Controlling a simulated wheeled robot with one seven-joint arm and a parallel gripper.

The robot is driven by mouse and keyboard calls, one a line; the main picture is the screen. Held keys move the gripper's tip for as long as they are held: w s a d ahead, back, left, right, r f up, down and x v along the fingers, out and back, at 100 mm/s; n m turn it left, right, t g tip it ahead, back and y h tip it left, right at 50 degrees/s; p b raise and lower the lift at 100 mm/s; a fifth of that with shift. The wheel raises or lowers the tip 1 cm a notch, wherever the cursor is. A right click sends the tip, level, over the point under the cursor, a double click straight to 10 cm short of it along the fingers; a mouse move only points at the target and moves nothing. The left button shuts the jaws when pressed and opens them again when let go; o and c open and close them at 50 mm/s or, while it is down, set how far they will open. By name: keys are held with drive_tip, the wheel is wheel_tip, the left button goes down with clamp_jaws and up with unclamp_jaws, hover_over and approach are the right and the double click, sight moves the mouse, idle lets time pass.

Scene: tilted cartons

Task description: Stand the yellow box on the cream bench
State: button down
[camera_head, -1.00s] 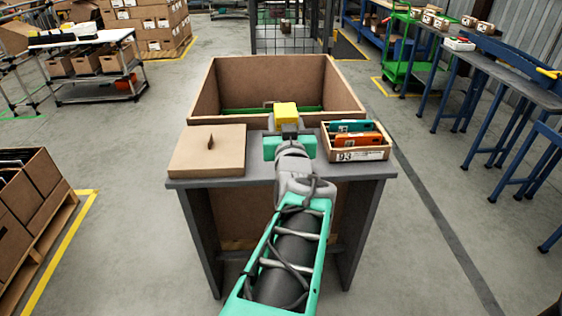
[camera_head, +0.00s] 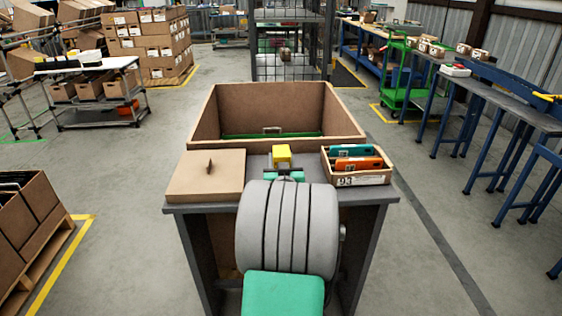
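The yellow box (camera_head: 282,155) is above or on the back part of the grey table, between a cardboard lid and a small tray. My gripper (camera_head: 284,168) is at its near side and appears shut on it. The fingertips are small and partly hidden, and I cannot tell whether the box touches the tabletop. My arm's thick grey link hides much of the table front. A pale-topped bench (camera_head: 88,64) stands far off at the left. It may be the cream bench, but I cannot tell for sure.
A large open carton (camera_head: 330,132) stands behind the grey table (camera_head: 372,197). The lid (camera_head: 207,182) lies left, and a tray (camera_head: 359,180) with teal and orange items stands right. Blue benches (camera_head: 510,87) line the right. A pallet of cartons (camera_head: 35,215) is at left. Floor between is clear.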

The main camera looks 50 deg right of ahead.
drive_tip(key=shift+r, duration=0.15)
drive_tip(key=shift+f, duration=0.2)
drive_tip(key=c, duration=0.7)
unclamp_jaws()
